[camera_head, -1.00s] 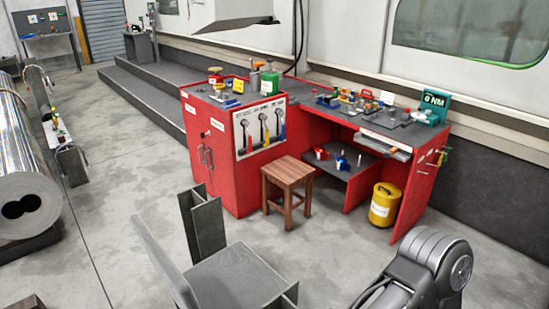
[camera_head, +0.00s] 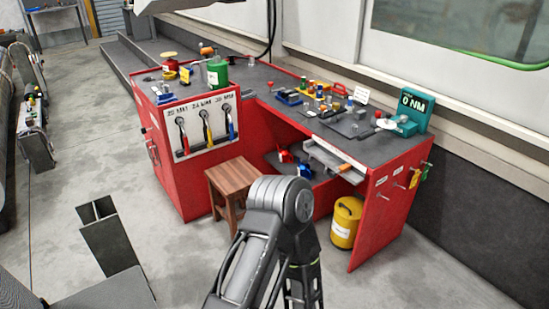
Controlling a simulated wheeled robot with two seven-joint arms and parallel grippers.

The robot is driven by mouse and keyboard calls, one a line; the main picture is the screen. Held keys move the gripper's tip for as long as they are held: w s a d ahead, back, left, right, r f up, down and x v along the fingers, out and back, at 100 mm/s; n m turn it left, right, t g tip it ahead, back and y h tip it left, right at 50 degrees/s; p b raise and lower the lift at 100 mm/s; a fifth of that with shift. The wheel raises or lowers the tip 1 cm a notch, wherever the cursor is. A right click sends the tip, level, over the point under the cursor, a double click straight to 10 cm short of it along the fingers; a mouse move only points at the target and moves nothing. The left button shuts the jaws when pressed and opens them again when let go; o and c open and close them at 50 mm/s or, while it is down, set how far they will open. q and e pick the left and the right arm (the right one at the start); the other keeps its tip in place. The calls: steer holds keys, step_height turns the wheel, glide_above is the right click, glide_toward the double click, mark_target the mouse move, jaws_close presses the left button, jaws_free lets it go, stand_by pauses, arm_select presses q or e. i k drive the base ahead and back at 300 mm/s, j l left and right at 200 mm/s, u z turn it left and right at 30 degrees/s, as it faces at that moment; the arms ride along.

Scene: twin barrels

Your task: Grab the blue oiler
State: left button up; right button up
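A small blue object (camera_head: 304,171), which looks like the blue oiler, stands on the low grey shelf inside the red workbench.
A wooden stool (camera_head: 232,186) stands before the red workbench (camera_head: 388,212). A yellow canister (camera_head: 345,222) sits on the floor under the bench. Tools, a green can (camera_head: 217,73) and a teal box (camera_head: 411,112) crowd the bench top. Floor is clear at right.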

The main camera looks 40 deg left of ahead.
mark_target(304, 167)
steer(key=i+j+u, duration=0.25)
steer(key=u, duration=0.15)
steer(key=i+j+u, duration=0.15)
steer(key=i+u, duration=0.3)
steer(key=i+j+u, duration=0.1)
steer(key=u, duration=0.3)
steer(key=i+l+u, duration=0.1)
steer(key=i+u, duration=0.35)
steer(key=i+l+u, duration=0.2)
steer(key=u, duration=0.2)
steer(key=i+l+u, duration=0.4)
steer(key=i+j+u, duration=0.2)
steer(key=i+u, duration=0.25)
steer(key=i, duration=0.15)
steer(key=i+u, duration=0.45)
steer(key=i, duration=0.15)
steer(key=z, duration=4)
steer(key=i+j, duration=0.35)
steer(key=j, duration=0.2)
